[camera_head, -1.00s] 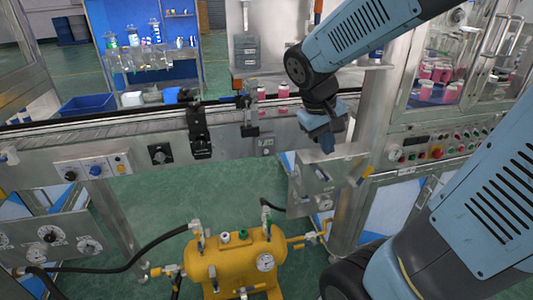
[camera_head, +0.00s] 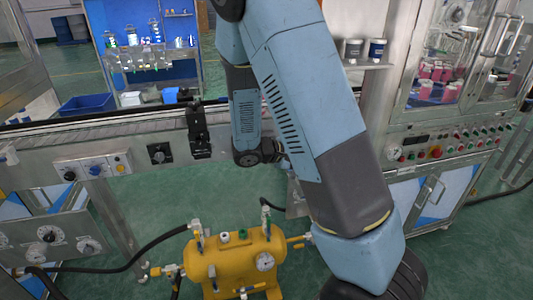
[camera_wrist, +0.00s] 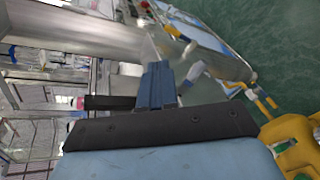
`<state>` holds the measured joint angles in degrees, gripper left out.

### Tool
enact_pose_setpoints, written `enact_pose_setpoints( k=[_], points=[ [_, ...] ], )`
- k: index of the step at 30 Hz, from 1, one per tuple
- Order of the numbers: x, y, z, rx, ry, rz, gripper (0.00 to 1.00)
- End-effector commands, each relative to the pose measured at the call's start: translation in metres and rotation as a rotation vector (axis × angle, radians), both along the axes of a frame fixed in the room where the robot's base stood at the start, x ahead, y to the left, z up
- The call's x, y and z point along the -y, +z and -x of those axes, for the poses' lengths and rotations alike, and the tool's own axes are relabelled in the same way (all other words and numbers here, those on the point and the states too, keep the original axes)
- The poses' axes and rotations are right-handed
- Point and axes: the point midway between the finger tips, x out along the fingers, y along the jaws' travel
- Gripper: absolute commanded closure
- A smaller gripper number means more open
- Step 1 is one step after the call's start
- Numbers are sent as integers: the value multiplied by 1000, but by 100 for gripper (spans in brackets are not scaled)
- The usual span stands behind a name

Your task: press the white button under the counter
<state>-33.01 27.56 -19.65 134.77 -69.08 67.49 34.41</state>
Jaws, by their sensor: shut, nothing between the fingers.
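I cannot tell for sure whether that one is the white button. A small steel box under the counter, near the middle, is mostly hidden behind my arm in the head view. My gripper (camera_wrist: 157,66) shows in the wrist view, its dark blue fingers shut and empty. It is hidden behind my arm in the head view. A blurred white fitting (camera_wrist: 193,70) shows beyond the fingers, apart from them.
A yellow tank (camera_head: 235,262) with hoses and gauges stands on the green floor below the counter; its edge shows in the wrist view (camera_wrist: 305,140). A conveyor (camera_head: 100,122) runs along the counter. A cabinet with a button panel (camera_head: 440,145) stands right.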

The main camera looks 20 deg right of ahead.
Motion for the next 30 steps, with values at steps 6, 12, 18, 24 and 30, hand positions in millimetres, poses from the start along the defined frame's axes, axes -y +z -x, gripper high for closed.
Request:
enact_pose_setpoints(
  k=[6,12,18,24,30],
  points=[
    [-16,-33,-34,-48,176,195,100],
    [-36,-64,-62,-78,360,356,100],
    [-61,-97,-86,-103,551,490,100],
    [-79,-119,-98,-118,680,568,100],
    [-85,-127,-102,-121,724,589,100]
  ],
)
